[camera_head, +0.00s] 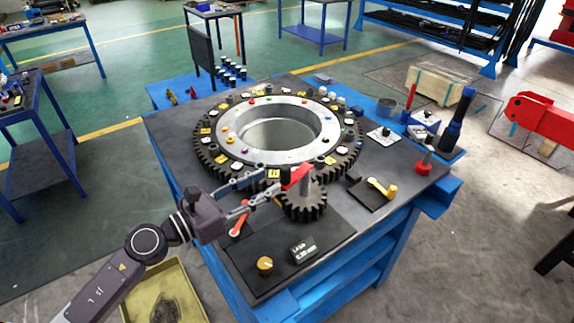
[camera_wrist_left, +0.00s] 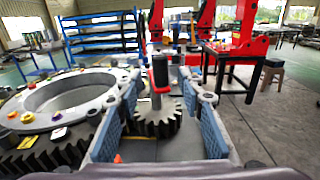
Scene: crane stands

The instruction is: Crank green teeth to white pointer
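A large dark toothed ring (camera_head: 204,160) with a pale inner collar (camera_head: 236,115) lies on the bench; yellow and white tags and small coloured studs sit around it. A small dark pinion (camera_head: 304,210) is at its front edge and also shows in the left wrist view (camera_wrist_left: 157,122). A red crank arm with a black grip (camera_wrist_left: 159,72) stands above the pinion. My left gripper (camera_head: 284,184) is at the crank, its blue-padded fingers (camera_wrist_left: 160,98) apart, with the grip between them, not visibly clamped. I cannot make out green teeth or a white pointer for certain. My right gripper is not visible.
A yellow bin (camera_head: 178,268) stands below my left arm. A red machine arm (camera_head: 545,116) is at right.

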